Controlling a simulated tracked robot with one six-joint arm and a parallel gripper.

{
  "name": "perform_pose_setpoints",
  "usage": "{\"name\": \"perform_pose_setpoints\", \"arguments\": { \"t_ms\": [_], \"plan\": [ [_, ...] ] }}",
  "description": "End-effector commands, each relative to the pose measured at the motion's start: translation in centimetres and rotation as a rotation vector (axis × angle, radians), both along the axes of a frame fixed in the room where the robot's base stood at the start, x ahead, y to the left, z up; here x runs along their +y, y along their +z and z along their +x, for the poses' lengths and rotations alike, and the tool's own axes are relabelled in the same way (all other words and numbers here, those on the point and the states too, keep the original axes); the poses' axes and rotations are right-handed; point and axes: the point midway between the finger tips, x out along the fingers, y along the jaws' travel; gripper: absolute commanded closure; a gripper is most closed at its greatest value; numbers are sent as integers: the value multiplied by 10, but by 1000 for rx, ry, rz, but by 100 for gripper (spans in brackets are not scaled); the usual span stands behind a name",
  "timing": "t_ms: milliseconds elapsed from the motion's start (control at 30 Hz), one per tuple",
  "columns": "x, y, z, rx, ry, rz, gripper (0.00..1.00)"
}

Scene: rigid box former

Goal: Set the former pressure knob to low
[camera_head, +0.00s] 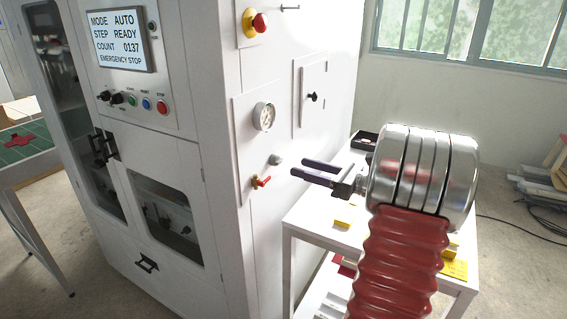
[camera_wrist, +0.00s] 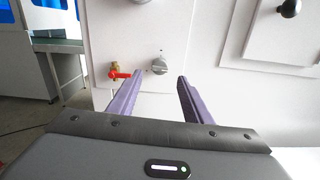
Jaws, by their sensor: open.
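The pressure knob is a small grey round knob (camera_head: 276,160) on the side panel of the white machine, below a round gauge (camera_head: 264,116). In the wrist view the knob (camera_wrist: 160,67) shows between and beyond my fingertips, with a pale ridge on its face. I cannot read its setting or any labels. A red-handled brass valve (camera_head: 261,182) sits just below left of the knob; it also shows in the wrist view (camera_wrist: 118,73). My gripper (camera_head: 312,170) is open and empty, its two purple fingers pointing at the panel, apart from the knob.
A red and yellow emergency button (camera_head: 260,23) is high on the panel. A small door with a black knob (camera_head: 312,97) is right of the gauge. A white table (camera_head: 312,215) with yellow blocks stands below my arm. Open space lies between my fingers and the panel.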

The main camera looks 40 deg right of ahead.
Motion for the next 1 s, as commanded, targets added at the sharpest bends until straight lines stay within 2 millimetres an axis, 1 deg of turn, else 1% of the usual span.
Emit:
{"name": "perform_pose_setpoints", "arguments": {
  "t_ms": [33, 300, 500, 633, 867, 900, 1000],
  "plan": [
    [3, 0, 8, 1, 3, 0, 55],
    [18, 0, 47, 0, 2, 0, 55],
    [24, 0, 67, 0, 0, 0, 55],
    [26, 0, 72, 1, 0, 0, 55],
    [26, 0, 73, 0, -1, 0, 55],
    [26, 0, 73, 0, -1, 0, 56],
    [26, 0, 72, 0, -1, 0, 63]
  ]
}}
